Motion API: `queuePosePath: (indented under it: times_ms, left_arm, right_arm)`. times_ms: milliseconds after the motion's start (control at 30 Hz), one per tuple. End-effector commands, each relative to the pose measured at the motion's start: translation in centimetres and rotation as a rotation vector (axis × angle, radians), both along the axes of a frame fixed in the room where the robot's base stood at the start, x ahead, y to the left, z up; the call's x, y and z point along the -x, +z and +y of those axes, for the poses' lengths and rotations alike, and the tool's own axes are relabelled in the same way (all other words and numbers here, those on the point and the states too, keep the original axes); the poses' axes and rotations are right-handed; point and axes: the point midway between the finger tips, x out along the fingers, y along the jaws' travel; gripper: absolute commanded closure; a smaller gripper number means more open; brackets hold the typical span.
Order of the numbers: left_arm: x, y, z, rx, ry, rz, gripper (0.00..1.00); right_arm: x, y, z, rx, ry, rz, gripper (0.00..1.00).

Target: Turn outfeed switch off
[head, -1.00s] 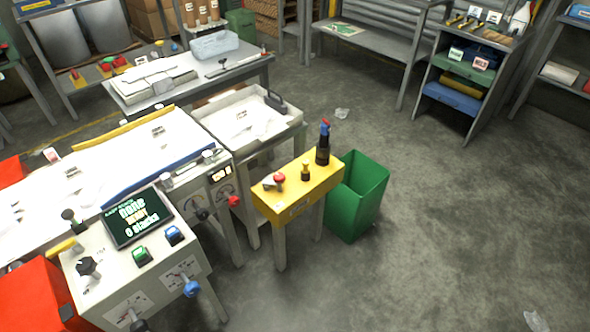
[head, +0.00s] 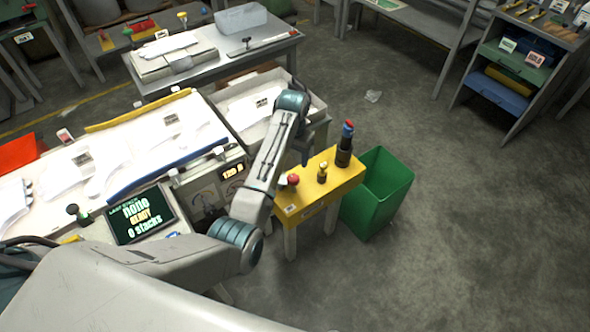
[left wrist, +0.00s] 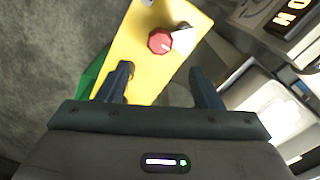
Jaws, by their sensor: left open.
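A yellow stand (head: 318,198) carries a red knob (head: 293,180), a small dark-and-yellow post (head: 322,172) and a dark signal post with a blue and red top (head: 345,145). The left wrist view shows the red knob (left wrist: 160,41) with a small grey-and-black lever (left wrist: 182,33) beside it; no label marks either as the outfeed switch. My left gripper (head: 305,158) is above the stand near the knob. Its open fingers (left wrist: 163,82) are empty and apart from the knob in the left wrist view. My right gripper is not in view.
A green bin (head: 380,200) stands right of the stand. The floor at right is largely clear.

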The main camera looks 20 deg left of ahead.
Motion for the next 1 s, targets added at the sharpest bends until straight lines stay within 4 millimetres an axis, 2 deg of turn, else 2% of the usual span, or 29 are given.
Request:
queuePosePath:
  times_ms: [267,500,700,933,967,1000]
  left_arm:
    - [0.2,-5.2,0.0,0.0,0.001,0.006,0.41]
    - [0.2,-8.9,0.0,0.0,0.001,0.003,0.41]
    - [0.2,-10.1,0.0,0.0,0.001,0.002,0.41]
    - [0.2,-10.2,0.0,0.0,0.001,0.001,0.41]
    - [0.2,-10.2,0.0,0.0,0.001,0.001,0.43]
    - [0.2,-10.2,0.0,0.0,0.001,0.001,0.5]
  right_arm:
    - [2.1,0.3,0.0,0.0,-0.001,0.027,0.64]
    - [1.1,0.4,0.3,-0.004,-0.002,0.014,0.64]
    - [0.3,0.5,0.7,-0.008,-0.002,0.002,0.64]
    - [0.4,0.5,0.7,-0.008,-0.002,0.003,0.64]
    - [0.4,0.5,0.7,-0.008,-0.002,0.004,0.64]
    - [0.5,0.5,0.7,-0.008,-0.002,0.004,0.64]
